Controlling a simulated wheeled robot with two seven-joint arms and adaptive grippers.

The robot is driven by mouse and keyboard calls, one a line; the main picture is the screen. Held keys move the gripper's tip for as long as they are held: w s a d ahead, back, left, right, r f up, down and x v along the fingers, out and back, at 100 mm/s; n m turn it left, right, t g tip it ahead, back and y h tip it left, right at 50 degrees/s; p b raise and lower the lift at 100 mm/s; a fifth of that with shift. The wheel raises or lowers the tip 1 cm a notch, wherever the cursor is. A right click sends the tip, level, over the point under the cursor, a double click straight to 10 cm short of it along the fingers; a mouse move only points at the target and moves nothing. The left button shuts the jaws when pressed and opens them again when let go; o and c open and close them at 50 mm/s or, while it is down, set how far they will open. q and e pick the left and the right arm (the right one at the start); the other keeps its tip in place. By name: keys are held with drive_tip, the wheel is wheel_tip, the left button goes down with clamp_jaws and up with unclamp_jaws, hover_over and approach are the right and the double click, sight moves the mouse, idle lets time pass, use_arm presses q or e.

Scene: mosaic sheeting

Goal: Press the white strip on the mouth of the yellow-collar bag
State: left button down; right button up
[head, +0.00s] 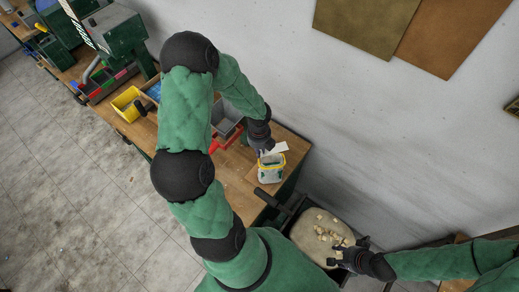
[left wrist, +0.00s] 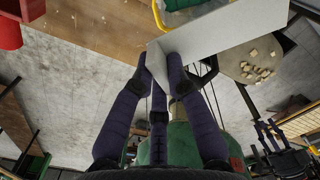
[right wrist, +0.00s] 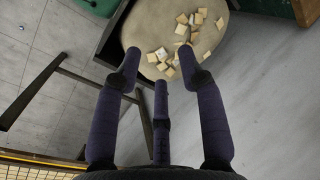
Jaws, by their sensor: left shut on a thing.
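My left gripper (head: 264,151) is shut on the white strip (head: 276,149), close beside the mouth of the yellow-collar bag (head: 271,175). In the left wrist view the white strip (left wrist: 225,32) juts out to the right from between the fingertips (left wrist: 162,62) and partly covers the bag's yellow rim (left wrist: 161,18). I cannot tell whether the strip touches the collar. The bag stands on the wooden bench with something green showing at it. My right gripper (right wrist: 158,60) is open and empty above the round tan surface with loose tiles.
Several small cream tiles (right wrist: 205,36) lie on the round tan surface (head: 305,232) beside the bench. A red tray (head: 222,141), a grey bin (head: 226,118) and a yellow bin (head: 124,103) stand along the bench (head: 290,141). A wall borders the bench's far side.

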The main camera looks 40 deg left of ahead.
use_arm(q)
wheel_tip(320, 180, down, 8)
drive_tip(key=b, duration=0.6)
drive_tip(key=shift+f, duration=0.15)
use_arm(e)
drive_tip(key=shift+f, duration=3.15)
use_arm(q)
drive_tip(key=shift+f+b, duration=0.15)
drive_tip(key=shift+b, duration=0.15)
use_arm(e)
drive_tip(key=shift+f, duration=0.1)
use_arm(q)
drive_tip(key=c, duration=1.2)
unclamp_jaws()
drive_tip(key=shift+o, duration=0.2)
wheel_tip(320, 180, up, 12)
drive_tip(key=shift+r, duration=0.1)
